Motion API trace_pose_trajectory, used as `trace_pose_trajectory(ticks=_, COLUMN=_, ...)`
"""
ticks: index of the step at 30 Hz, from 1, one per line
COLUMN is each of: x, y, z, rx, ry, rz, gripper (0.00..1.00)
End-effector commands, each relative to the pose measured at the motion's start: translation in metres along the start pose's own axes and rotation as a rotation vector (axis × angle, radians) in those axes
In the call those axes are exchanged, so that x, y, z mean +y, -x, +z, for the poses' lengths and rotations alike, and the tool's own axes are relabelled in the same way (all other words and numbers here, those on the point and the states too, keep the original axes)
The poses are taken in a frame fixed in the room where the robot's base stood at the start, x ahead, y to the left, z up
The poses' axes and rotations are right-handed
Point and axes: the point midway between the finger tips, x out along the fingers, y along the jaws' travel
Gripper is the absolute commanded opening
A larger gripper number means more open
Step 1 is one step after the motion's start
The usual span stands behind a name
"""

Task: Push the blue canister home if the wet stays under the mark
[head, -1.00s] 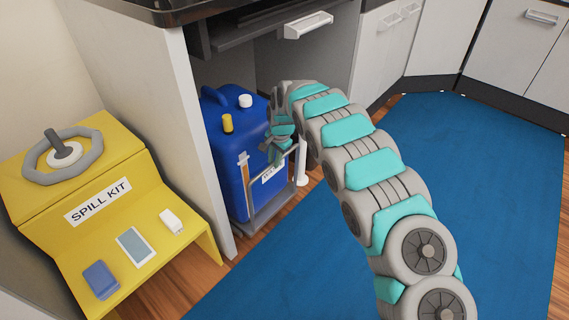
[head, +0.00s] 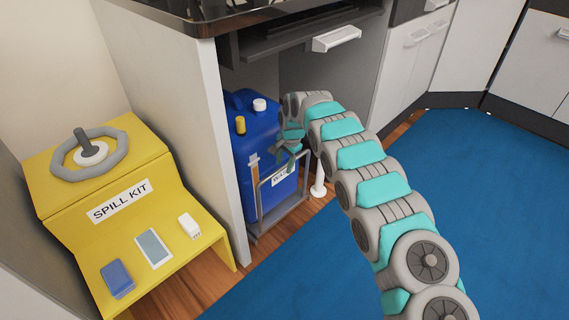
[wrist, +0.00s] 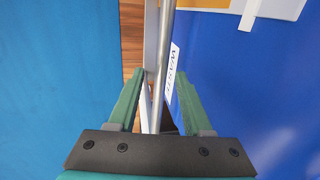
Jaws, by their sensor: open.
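The blue canister (head: 250,148) stands upright in the open bay under the counter, with a white cap and a yellow cap on top. It sits in a grey wheeled frame (head: 262,225) with an upright handle. A pale and orange vertical strip (head: 253,180) shows at its front; I cannot make out a mark or a wet level. A white label reading "WASTE" (wrist: 173,60) is partly hidden in the head view. My gripper (head: 291,160) is at the handle. In the wrist view my gripper (wrist: 158,100) is open, its fingers either side of a grey bar (wrist: 163,50); contact is unclear.
A yellow spill kit (head: 120,202) with a handwheel (head: 90,152) and small items stands left of the bay's side panel (head: 205,120). A white post (head: 319,175) stands right of the frame. The blue mat (head: 470,210) is clear on the right.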

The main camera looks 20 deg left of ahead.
Motion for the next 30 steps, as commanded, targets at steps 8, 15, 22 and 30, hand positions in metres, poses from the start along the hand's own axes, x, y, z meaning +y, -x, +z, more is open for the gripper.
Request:
trace_pose_trajectory(ticks=8, x=0.000, y=0.003, z=0.000, rx=0.001, ry=0.000, rz=0.000, gripper=0.49)
trace_pose_trajectory(ticks=15, x=-0.001, y=0.028, z=-0.001, rx=0.002, ry=0.000, rz=-0.002, gripper=0.49)
trace_pose_trajectory(ticks=22, x=-0.001, y=0.066, z=0.000, rx=0.002, ry=0.000, rz=-0.001, gripper=0.49)
trace_pose_trajectory(ticks=30, x=0.000, y=0.078, z=0.000, rx=0.000, ry=0.000, rz=0.000, gripper=0.49)
